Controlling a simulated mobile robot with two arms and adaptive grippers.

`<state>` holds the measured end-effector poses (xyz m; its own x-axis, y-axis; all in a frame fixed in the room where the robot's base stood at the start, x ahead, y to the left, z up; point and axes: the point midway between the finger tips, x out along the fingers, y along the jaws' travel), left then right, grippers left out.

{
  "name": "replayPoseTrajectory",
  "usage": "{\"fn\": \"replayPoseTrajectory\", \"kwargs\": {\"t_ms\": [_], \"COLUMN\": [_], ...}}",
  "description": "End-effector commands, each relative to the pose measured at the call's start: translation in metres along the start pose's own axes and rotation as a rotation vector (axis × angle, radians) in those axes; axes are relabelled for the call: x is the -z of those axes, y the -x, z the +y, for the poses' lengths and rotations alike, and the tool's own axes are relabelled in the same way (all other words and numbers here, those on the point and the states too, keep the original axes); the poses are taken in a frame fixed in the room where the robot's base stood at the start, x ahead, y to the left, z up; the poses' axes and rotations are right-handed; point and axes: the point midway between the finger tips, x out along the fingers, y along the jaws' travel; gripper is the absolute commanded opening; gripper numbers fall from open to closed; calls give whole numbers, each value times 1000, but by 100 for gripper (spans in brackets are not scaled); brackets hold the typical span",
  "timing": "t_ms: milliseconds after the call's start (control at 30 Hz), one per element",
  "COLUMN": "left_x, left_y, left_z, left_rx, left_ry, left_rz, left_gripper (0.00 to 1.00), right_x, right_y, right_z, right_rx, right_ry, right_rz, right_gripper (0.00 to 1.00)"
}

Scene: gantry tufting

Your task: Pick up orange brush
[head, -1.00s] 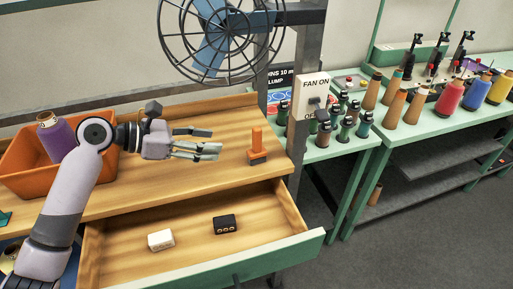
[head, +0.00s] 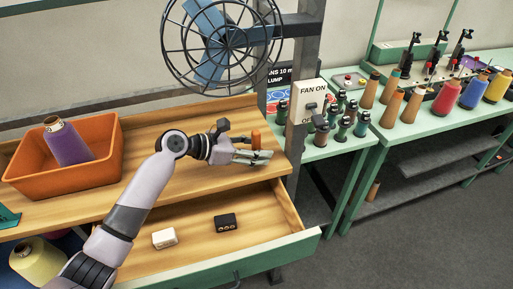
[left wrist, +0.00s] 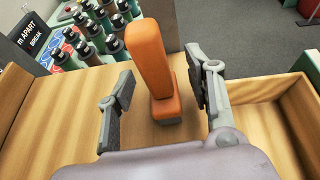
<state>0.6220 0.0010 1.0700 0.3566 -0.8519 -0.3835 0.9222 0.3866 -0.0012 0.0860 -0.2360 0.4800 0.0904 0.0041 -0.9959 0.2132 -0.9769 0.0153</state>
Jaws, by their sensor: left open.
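The orange brush (left wrist: 150,62) stands upright on the wooden bench top, with its handle up. In the left wrist view it sits between the two open fingers of my left gripper (left wrist: 160,98), with a gap on each side. In the head view the orange handle (head: 256,139) shows just behind the fingers of my left gripper (head: 252,157), and its base is hidden by them. My right gripper is not in view.
An open drawer (head: 190,262) below the bench holds a white block (head: 164,237) and a black block (head: 225,222). An orange bin (head: 100,165) with a purple cone (head: 68,143) stands left. A metal post (head: 303,80) and caged fan (head: 222,45) stand behind.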

Motion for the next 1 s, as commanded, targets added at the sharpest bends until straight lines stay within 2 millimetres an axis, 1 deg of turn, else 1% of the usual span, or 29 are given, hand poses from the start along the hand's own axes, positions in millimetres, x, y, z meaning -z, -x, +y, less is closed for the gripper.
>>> {"fn": "replayPoseTrajectory", "kwargs": {"t_ms": [233, 900, 967, 1000], "left_x": [1, 0, 0, 0], "left_y": [-2, -2, -2, -2], "left_z": [0, 0, 0, 0], "left_rx": [-1, -1, -1, -1], "left_ry": [-1, 0, 0, 0], "left_rz": [1, 0, 0, 0], "left_gripper": [48, 4, 0, 0], "right_x": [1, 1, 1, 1], "right_y": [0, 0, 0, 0], "right_z": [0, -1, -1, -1], "right_rx": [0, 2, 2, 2], "right_ry": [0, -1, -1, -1], "right_rz": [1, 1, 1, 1], "right_gripper": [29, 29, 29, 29]}}
